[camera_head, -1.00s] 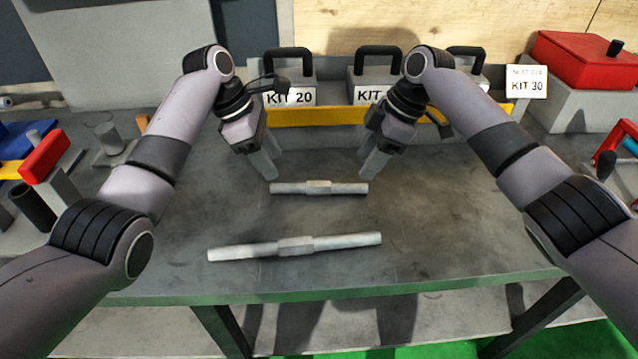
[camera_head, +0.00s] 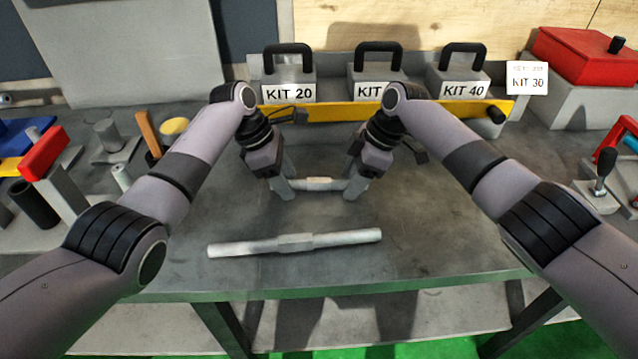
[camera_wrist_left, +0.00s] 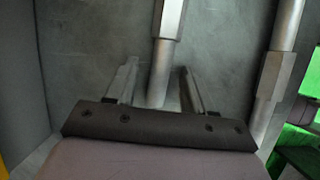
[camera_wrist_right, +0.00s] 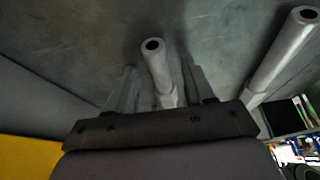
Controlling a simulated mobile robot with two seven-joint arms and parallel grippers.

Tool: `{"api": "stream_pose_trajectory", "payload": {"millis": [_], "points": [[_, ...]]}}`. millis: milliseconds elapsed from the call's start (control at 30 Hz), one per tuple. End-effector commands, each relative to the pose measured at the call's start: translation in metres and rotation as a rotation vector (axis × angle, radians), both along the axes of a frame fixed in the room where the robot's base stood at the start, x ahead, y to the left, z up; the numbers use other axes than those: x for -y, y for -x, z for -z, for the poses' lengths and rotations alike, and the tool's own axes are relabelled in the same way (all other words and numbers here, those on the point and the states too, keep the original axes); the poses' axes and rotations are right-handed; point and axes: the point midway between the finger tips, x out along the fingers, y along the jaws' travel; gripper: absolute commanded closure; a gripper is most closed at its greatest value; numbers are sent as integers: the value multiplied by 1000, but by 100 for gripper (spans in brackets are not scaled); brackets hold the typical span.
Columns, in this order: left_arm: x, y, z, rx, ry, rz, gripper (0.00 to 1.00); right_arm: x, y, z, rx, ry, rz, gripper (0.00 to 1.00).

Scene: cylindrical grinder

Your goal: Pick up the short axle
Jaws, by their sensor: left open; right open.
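The short axle (camera_head: 318,183) is a grey rod with a thicker middle, lying on the table behind the long axle (camera_head: 295,243). My left gripper (camera_head: 285,191) is open at its left end, and my right gripper (camera_head: 352,191) is open at its right end. In the left wrist view the short axle (camera_wrist_left: 165,40) runs between the open fingers (camera_wrist_left: 158,88). In the right wrist view the short axle's hollow end (camera_wrist_right: 155,60) points away, with the rod between the open fingers (camera_wrist_right: 158,85). The fingers hide both ends in the head view.
Grey kit boxes labelled KIT 20 (camera_head: 288,75) and KIT 40 (camera_head: 460,75) stand at the back behind a yellow rail (camera_head: 330,112). A red box (camera_head: 585,58) is at the back right. Tools stand at the left.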

Motion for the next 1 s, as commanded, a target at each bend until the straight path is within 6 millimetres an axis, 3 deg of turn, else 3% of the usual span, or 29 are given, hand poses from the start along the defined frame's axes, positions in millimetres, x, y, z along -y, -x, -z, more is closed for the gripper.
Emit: {"api": "stream_pose_trajectory", "payload": {"millis": [33,200,733,1000], "points": [[0,0,0,0,0,0,47,0,0,0,0,0,0,47],[0,0,0,0,0,0,100,0,0,0,0,0,0,100],[-1,-1,-3,2,-1,0,100,1,-1,-2,2,1,0,100],[-1,-1,-15,2,-2,0,100,1,-1,-14,1,2,0,100]]}}
